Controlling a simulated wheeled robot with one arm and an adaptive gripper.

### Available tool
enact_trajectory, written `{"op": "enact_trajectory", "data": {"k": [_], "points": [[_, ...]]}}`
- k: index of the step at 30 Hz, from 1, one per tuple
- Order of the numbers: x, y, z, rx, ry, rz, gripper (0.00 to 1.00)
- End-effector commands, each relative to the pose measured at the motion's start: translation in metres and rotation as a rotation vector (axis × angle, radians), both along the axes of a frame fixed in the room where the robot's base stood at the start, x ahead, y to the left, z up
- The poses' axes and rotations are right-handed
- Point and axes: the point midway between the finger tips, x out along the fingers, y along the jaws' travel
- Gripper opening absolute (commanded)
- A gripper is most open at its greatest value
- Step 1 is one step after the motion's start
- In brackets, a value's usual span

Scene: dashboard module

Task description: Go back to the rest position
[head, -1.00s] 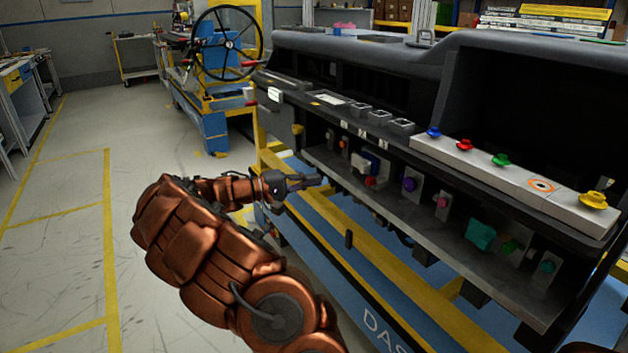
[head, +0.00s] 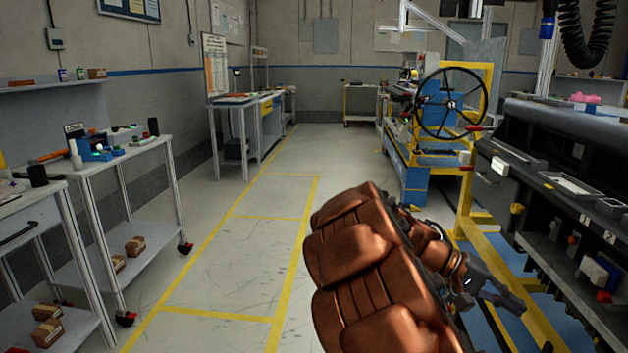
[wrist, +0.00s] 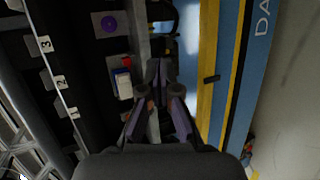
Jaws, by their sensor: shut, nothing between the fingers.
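My gripper (head: 508,300) is at the lower right of the head view, at the end of my copper-coloured arm. It points right, toward the dashboard module (head: 530,118), and sits low, in front of its lower shelf. In the wrist view my gripper (wrist: 158,66) is shut, with its fingertips together and nothing held. The dashboard's lower shelf with small coloured parts runs along the left of the gripper there, and the blue and yellow stand lies to its right. I cannot tell the exact gap to the shelf edge.
Steel carts (head: 100,160) with tools and boxes stand on the left. A blue machine with a black handwheel (head: 450,103) stands beyond the arm. The marked floor lane (head: 265,220) between them is clear. The yellow frame (head: 545,330) of the dashboard stand is close to my gripper.

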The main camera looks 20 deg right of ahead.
Motion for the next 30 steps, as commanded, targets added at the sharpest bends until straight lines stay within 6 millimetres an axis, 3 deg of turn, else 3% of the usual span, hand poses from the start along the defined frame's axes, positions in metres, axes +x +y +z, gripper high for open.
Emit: {"op": "enact_trajectory", "data": {"k": [11,21,30], "points": [[-0.018,0.131,-0.045,0.402,-0.207,0.133,0.00],[-0.040,0.266,-0.086,0.803,-0.308,0.340,0.00],[-0.068,0.346,-0.100,1.047,-0.321,0.490,0.00]]}}
